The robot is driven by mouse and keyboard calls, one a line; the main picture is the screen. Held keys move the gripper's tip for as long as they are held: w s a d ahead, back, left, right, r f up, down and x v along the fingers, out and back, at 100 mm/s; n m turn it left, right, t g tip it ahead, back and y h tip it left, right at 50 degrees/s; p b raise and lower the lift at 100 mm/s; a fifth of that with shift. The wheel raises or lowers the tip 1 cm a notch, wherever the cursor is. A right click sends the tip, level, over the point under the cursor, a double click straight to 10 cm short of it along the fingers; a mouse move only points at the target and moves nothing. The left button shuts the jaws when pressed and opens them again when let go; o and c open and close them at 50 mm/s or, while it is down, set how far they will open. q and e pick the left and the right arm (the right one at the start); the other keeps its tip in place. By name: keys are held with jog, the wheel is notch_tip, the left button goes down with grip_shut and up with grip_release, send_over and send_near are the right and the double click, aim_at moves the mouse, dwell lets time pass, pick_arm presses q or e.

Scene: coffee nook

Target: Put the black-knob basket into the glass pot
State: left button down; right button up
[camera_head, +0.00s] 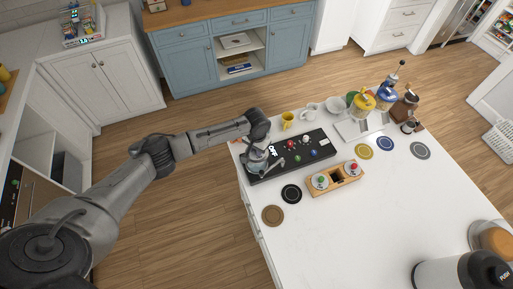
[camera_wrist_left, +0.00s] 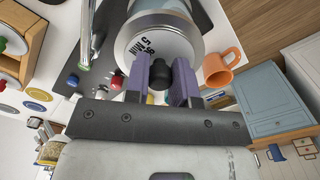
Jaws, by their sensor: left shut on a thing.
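My left gripper (camera_head: 258,143) is at the left end of the black tray, over the glass pot (camera_head: 257,163). In the left wrist view its purple fingers (camera_wrist_left: 165,85) are shut on the black knob of the basket (camera_wrist_left: 157,82). The basket's round grey lid, with lettering on it, lies just beyond the fingertips. The pot's clear and metal wall shows behind the lid in that view. The gripper hides much of both in the head view, and how deep the basket sits I cannot tell. My right gripper is not in view.
A wooden holder (camera_head: 335,187) has a green-knob basket (camera_head: 320,181), a red-knob basket (camera_head: 352,168) and an empty middle slot. The black tray (camera_head: 318,146) carries several coloured knobs. A yellow mug (camera_head: 287,119) stands behind it.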

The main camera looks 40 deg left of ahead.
pick_arm(q)
jog(key=c, duration=0.9)
grip_release()
jog(key=shift+r+b, duration=0.75)
jog(key=shift+r, duration=6.1)
